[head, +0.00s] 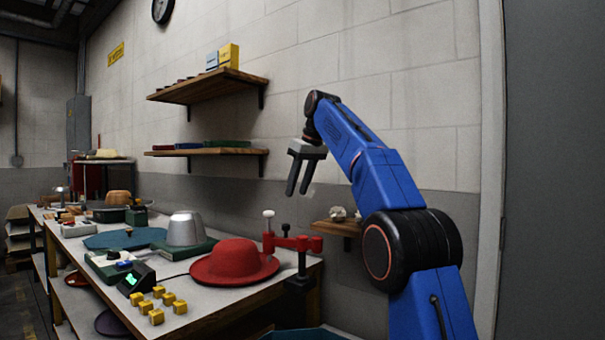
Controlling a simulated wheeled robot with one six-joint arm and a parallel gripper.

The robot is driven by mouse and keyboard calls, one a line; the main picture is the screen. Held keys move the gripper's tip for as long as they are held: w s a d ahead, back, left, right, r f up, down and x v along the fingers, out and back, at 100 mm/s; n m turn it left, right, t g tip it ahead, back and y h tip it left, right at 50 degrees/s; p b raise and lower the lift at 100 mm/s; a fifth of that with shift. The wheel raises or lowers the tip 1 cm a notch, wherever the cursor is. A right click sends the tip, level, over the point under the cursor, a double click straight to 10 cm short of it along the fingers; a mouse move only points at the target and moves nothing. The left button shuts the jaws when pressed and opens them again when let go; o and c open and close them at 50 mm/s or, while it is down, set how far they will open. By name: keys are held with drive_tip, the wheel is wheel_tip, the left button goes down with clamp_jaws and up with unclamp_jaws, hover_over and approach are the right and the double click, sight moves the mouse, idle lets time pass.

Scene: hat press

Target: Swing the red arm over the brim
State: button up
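The red arm (291,242) sits on a dark post at the right end of the workbench, with a dark clamp at the bench edge. A pale knob stands at its left end. A red hat (236,258) with a wide brim lies on the bench, left of the arm. The arm's left end appears close to the brim's back right edge; I cannot tell whether it overlaps the brim. My gripper (297,192) hangs in the air above the red arm, fingers pointing down, apart and empty. It touches nothing.
Yellow blocks (158,317) and a dark device with a green display (138,281) stand left of the hat. A grey metal form (186,229) on a green base is behind it. Wooden shelves (207,151) jut from the wall. A small bracket shelf (338,227) is right of the arm.

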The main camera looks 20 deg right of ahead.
drive_tip(key=v, duration=0.5)
idle(0.7)
drive_tip(key=s+d+f+m, duration=0.1)
drive_tip(key=s+f, duration=0.3)
drive_tip(key=s, duration=0.4)
drive_tip(key=s+f+m+h, duration=0.15)
drive_tip(key=s+f, duration=0.25)
drive_tip(key=s, duration=0.4)
drive_tip(key=s+d+f+m, duration=0.1)
drive_tip(key=s+f+m, duration=0.1)
drive_tip(key=s+f, duration=0.4)
drive_tip(key=s+d+f+m, duration=0.2)
drive_tip(key=s+f, duration=2.5)
drive_tip(key=f, duration=0.4)
drive_tip(key=shift+s+f+t+h, duration=0.15)
drive_tip(key=shift+f+t+h, duration=0.15)
drive_tip(key=shift+t+h, duration=0.15)
